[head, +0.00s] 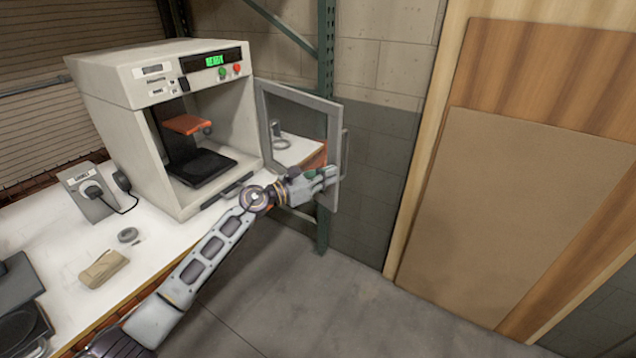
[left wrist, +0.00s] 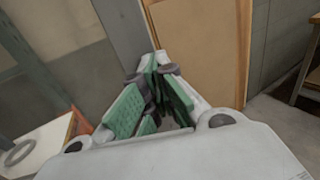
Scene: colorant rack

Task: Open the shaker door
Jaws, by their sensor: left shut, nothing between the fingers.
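The shaker (head: 170,120) is a pale grey cabinet on the bench at the left of the head view. Its front opening is uncovered, and an orange part and a black plate show inside. The shaker door (head: 334,125) is a grey-framed panel standing swung out to the right of the cabinet, with a bar handle on its outer side. My left gripper (head: 330,176) is at the lower part of the door, in front of the frame near the handle. In the left wrist view its green-padded fingers (left wrist: 158,95) are shut with nothing held. Whether they touch the door I cannot tell. My right gripper is not visible.
The white bench (head: 60,240) carries a small grey box with a dial (head: 88,192), a tan block (head: 104,268) and a small round grey item (head: 128,235). A green post (head: 325,60) stands behind the door. Wooden boards (head: 500,210) lean at the right. Open floor lies in front.

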